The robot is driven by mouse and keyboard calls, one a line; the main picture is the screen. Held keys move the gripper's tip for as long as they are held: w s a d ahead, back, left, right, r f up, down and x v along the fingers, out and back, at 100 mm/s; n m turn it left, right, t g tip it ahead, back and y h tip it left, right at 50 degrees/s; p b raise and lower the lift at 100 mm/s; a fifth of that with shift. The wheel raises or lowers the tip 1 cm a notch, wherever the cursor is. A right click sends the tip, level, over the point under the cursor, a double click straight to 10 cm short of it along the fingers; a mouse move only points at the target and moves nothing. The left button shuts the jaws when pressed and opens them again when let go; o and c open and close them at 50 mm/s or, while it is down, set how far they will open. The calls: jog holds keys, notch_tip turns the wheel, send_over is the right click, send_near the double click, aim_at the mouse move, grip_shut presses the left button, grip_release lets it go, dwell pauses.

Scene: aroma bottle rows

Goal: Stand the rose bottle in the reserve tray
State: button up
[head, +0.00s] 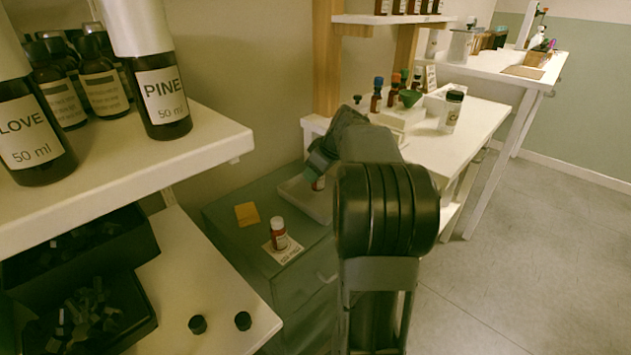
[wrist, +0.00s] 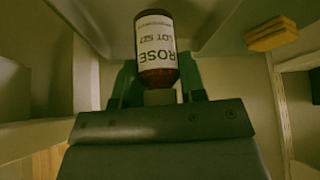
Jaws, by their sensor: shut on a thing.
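The rose bottle (wrist: 156,48), brown with a white label reading ROSE, is between the fingers of my gripper (wrist: 160,82) in the wrist view. The gripper is shut on it near its pale cap. In the head view my gripper (head: 321,162) is over a pale, shallow tray (head: 296,192) on the grey-green cabinet, and a small part of the bottle (head: 319,184) shows below it. The tray looks like the reserve tray, but I see no name on it. I cannot tell whether the bottle's base touches the tray floor.
Another brown bottle (head: 279,236) with a white cap stands on a card on the cabinet (head: 232,226), near a yellow pad (head: 247,214). A shelf (head: 205,140) with large bottles is at left. A white bench (head: 480,122) with several bottles stands behind at right.

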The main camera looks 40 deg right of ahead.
jog(key=shift+f, duration=1.15)
jog(key=shift+f+b, duration=0.15)
jog(key=shift+b, duration=0.2)
jog(key=shift+f, duration=0.15)
jog(key=o, duration=0.9)
jog(key=shift+r, duration=0.3)
jog(key=p+v, duration=0.4)
jog(key=v, duration=0.8)
jog(key=shift+s, duration=0.15)
